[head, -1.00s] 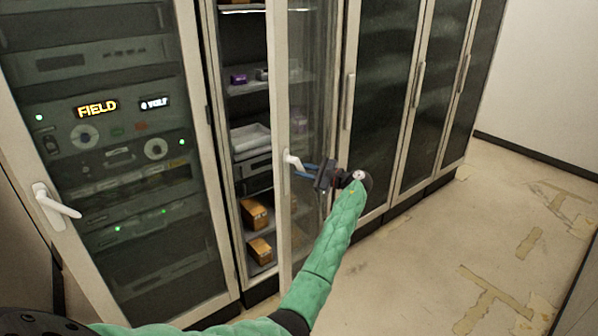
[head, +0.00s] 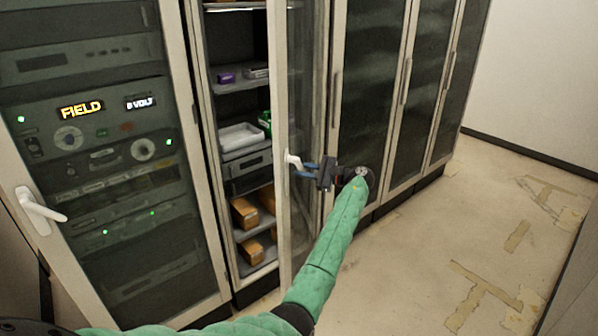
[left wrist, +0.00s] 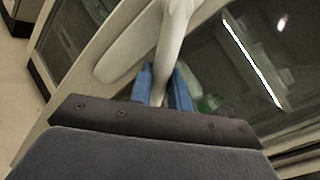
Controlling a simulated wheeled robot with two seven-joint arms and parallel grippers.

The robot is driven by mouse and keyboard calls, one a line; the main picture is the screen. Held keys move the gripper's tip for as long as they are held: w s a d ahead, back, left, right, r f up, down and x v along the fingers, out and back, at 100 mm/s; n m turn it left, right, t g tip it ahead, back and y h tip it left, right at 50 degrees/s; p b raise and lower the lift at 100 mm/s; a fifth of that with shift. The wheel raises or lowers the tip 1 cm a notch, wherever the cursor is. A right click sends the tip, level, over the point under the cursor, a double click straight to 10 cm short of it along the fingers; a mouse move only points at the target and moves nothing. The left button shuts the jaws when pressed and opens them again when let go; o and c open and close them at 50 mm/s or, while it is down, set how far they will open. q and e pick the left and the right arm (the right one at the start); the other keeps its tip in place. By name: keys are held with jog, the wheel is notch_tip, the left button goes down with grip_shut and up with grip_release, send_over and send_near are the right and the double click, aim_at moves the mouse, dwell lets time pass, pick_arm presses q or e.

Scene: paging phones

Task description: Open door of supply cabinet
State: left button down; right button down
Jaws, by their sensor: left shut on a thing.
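The supply cabinet (head: 243,88) stands in the middle of the head view, with shelves showing through its opening. Its glass door (head: 306,112) has a pale frame and stands partly open, swung out toward me. A white door handle (head: 292,160) sits on the door's free edge; it also shows in the left wrist view (left wrist: 173,30). My left gripper (head: 306,168) has its blue fingertips shut on this handle; in the left wrist view the fingers (left wrist: 161,92) lie on both sides of it. My right gripper is not in view.
An equipment rack (head: 100,150) with a shut glass door and white handle (head: 40,208) stands at left. More dark glass cabinets (head: 375,90) line the right. Inside are a white tray (head: 240,137) and orange-brown boxes (head: 243,213). The floor (head: 420,250) at right is clear.

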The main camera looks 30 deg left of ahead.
pick_arm(q)
jog(key=shift+w+d+n+g+b, duration=0.2)
jog(key=shift+w+d+g, duration=0.1)
jog(key=shift+d, duration=0.45)
jog(key=shift+w+d+n+g+b, duration=0.1)
jog(key=shift+w+d+n+g, duration=0.15)
jog(key=shift+d, duration=0.5)
jog(key=shift+n+g+h, duration=0.4)
jog(key=shift+n+g, duration=0.15)
jog(key=shift+g, duration=0.4)
jog(key=shift+b+v, duration=1.15)
jog(key=shift+v, duration=1.6)
jog(key=shift+n+g+h, duration=0.4)
jog(key=shift+n+g, duration=0.2)
jog(key=shift+g, duration=0.2)
jog(key=shift+b+v, duration=2.8)
jog(key=shift+w+a, duration=0.15)
jog(key=shift+w, duration=0.05)
